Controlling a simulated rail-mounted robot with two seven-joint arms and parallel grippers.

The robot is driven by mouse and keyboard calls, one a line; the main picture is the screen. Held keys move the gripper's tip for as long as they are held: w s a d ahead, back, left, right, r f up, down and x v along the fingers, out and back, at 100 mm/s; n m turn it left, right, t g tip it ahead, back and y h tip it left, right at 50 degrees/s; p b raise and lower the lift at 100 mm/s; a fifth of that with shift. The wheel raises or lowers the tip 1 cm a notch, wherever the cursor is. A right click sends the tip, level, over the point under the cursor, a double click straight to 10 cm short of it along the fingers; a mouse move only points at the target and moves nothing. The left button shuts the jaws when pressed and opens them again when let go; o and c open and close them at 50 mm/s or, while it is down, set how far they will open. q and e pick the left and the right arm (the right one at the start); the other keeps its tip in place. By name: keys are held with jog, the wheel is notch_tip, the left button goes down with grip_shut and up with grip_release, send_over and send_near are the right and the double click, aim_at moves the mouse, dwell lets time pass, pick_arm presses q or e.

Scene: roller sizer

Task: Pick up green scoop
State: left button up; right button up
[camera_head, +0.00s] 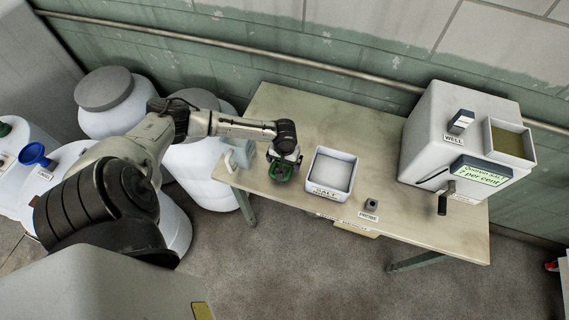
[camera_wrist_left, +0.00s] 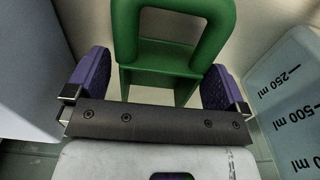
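The green scoop (camera_head: 281,172) is on the table near its front left, partly hidden by my left gripper (camera_head: 285,157) in the head view. In the left wrist view the scoop's looped green handle (camera_wrist_left: 122,32) stands just beyond my left gripper (camera_wrist_left: 157,85). The two purple-padded fingers are wide apart, one on each side of the scoop. I see no clear grip on it; how close the pads are to its sides is hard to tell. My right gripper is not in view.
A white salt tray (camera_head: 322,191) stands right of the scoop. A clear measuring jug (camera_head: 240,153) is close on the left and shows in the left wrist view (camera_wrist_left: 290,95). A small probe holder (camera_head: 371,205) and a large grey machine (camera_head: 425,140) are farther right.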

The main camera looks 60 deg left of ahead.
pick_arm(q)
jog(key=c, duration=0.8)
jog(key=shift+o, duration=0.2)
jog(key=shift+r, duration=0.1)
